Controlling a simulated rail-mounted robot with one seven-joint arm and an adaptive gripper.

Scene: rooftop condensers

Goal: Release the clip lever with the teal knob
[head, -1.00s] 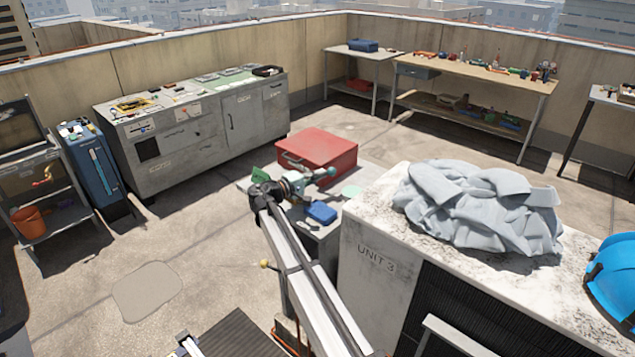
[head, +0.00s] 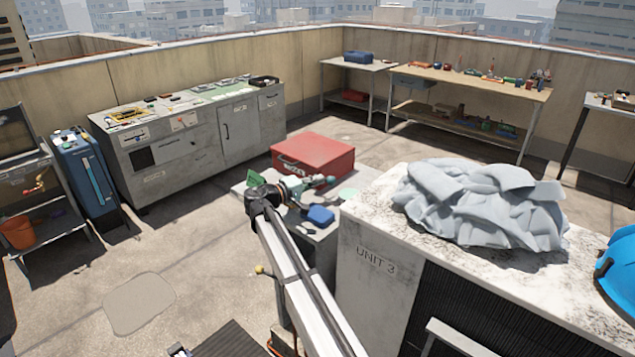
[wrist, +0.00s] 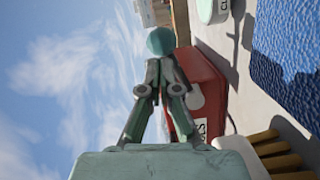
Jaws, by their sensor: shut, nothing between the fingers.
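The teal knob (wrist: 160,41) is a round ball seen right at the tips of my gripper (wrist: 160,65) in the wrist view. In the head view the teal knob (head: 330,180) shows at the far end of my gripper (head: 314,183), in front of the red toolbox. My gripper's fingers are shut with nothing between them, and the knob lies just beyond the tips. I cannot tell whether they touch it. The clip lever under the knob is hidden or too small to make out. The red toolbox (head: 315,150) also shows behind the fingers in the wrist view (wrist: 208,82).
A blue cloth (head: 320,214) lies on the low bench near my gripper. A tan-bristled brush (wrist: 280,160) is close by at lower right in the wrist view. The UNIT 3 condenser (head: 370,290) with a grey tarp (head: 480,205) stands to the right.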

